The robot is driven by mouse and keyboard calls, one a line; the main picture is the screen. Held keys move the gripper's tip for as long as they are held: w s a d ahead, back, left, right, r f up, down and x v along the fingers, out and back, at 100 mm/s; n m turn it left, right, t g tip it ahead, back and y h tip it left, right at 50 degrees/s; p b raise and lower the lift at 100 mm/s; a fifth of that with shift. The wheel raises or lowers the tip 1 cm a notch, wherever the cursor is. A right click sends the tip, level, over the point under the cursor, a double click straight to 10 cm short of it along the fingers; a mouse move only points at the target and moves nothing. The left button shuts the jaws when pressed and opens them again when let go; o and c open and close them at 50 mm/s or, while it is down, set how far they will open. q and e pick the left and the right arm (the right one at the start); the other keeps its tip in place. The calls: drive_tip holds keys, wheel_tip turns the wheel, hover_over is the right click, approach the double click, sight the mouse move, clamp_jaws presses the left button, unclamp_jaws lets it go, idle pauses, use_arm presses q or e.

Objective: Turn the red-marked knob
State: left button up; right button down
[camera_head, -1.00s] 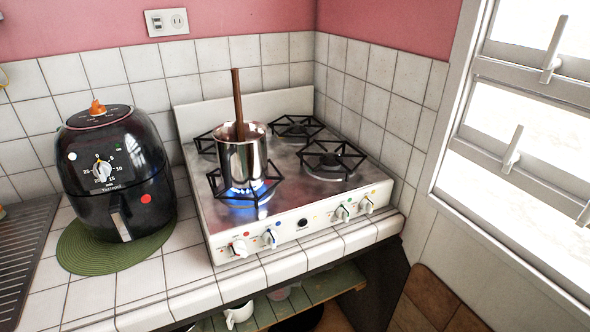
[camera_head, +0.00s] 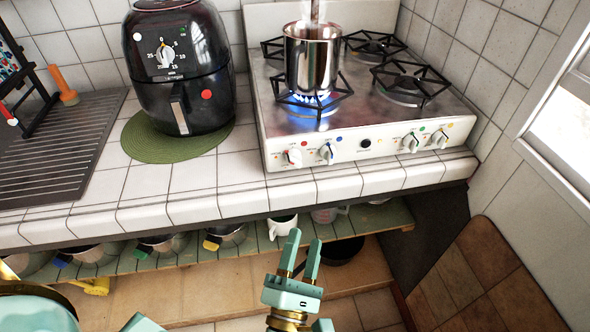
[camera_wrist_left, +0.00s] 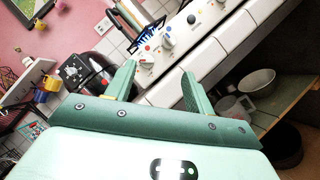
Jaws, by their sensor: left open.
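The red-marked knob (camera_head: 293,157) is the white knob at the left end of the stove's front panel (camera_head: 372,149), beside a red dot. It also shows in the left wrist view (camera_wrist_left: 147,60), just beyond the fingers. My left gripper (camera_head: 304,243) is teal, open and empty. It is low in front of the counter, below the knob and apart from it. In the wrist view its two fingers (camera_wrist_left: 159,70) are spread, pointing toward the panel. My right gripper does not show.
A steel pot (camera_head: 312,60) stands over a blue flame on the front left burner. A black air fryer (camera_head: 178,75) stands on a green mat (camera_head: 140,147) to the left. The counter edge and a shelf (camera_head: 385,217) with pots and cups lie below the panel.

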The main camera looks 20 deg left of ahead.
use_arm(q)
drive_tip(key=a+n+g+y, duration=0.2)
drive_tip(key=a+n+y, duration=0.1)
drive_tip(key=n, duration=0.2)
approach(294, 160)
drive_tip(key=x, duration=0.5)
drive_tip(key=f+x, duration=0.1)
drive_tip(key=x, duration=0.2)
drive_tip(key=shift+w+a+b, duration=0.15)
drive_tip(key=shift+w+b, duration=0.15)
drive_tip(key=shift+w, duration=0.15)
drive_tip(key=c, duration=1)
